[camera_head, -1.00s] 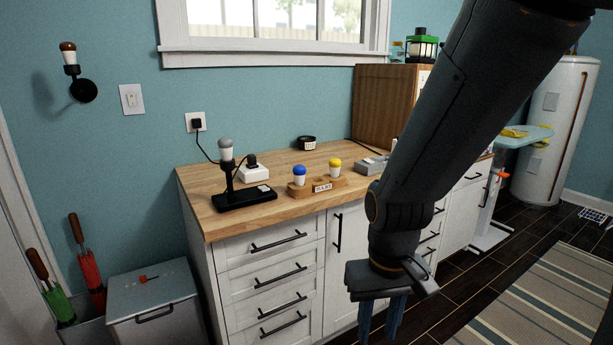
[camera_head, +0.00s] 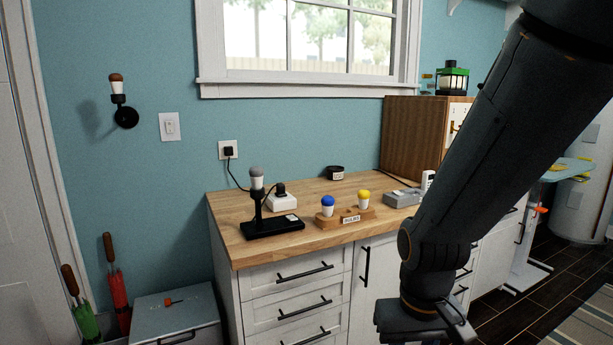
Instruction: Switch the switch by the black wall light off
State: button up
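The black wall light (camera_head: 123,112) is on the blue wall at the left, with a brown-topped bulb in its holder. A white wall switch (camera_head: 169,126) sits just to its right, on a rectangular plate. I cannot tell the rocker's position at this size. The bulb shows no clear glow. My gripper (camera_head: 428,334) hangs at the lower right, in front of the cabinets, far from the switch. Its fingers are cut off by the bottom edge of the picture, so their opening is hidden.
A wooden counter (camera_head: 222,212) on white cabinets stands below the window, holding a black lamp stand (camera_head: 272,226) and a bulb rack (camera_head: 344,219). A grey box (camera_head: 178,309) and umbrellas (camera_head: 117,290) stand on the floor below the switch. A socket (camera_head: 228,150) is right of the switch.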

aim_at(169, 125)
jog(key=u, duration=1.85)
jog(key=i, duration=1.55)
jog(key=z, duration=2.15)
